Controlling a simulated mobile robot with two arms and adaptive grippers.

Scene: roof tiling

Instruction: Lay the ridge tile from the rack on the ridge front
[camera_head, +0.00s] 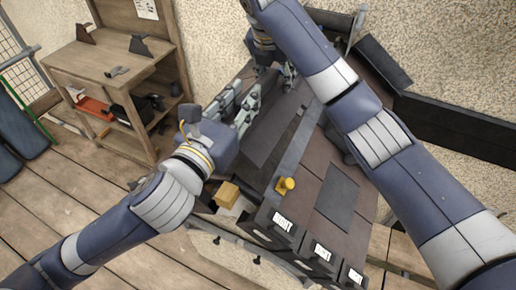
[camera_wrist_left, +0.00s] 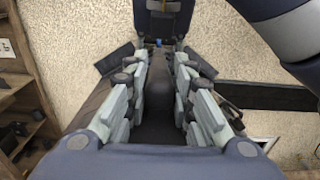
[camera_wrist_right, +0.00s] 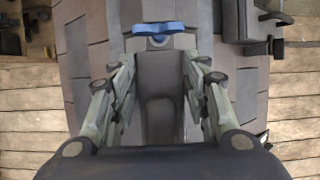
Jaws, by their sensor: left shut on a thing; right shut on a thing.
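A dark grey ridge tile (camera_head: 272,128) lies lengthwise above the sloped tiled roof model (camera_head: 308,185) in the head view. My left gripper (camera_head: 247,104) is shut on it; the tile shows between the fingers in the left wrist view (camera_wrist_left: 158,122). My right gripper (camera_head: 281,76) is further back, partly behind my right arm. In the right wrist view its fingers (camera_wrist_right: 158,100) are shut on the grey tile (camera_wrist_right: 158,72). I cannot tell whether the tile touches the ridge. "RIGHT" labels (camera_head: 284,219) mark dark blocks along the roof's near edge.
A yellow knob (camera_head: 286,185) and a wooden block (camera_head: 227,193) sit near the roof's front end. A long dark trough (camera_head: 455,122) runs along the wall at right. A wooden shelf bench (camera_head: 108,70) stands at left.

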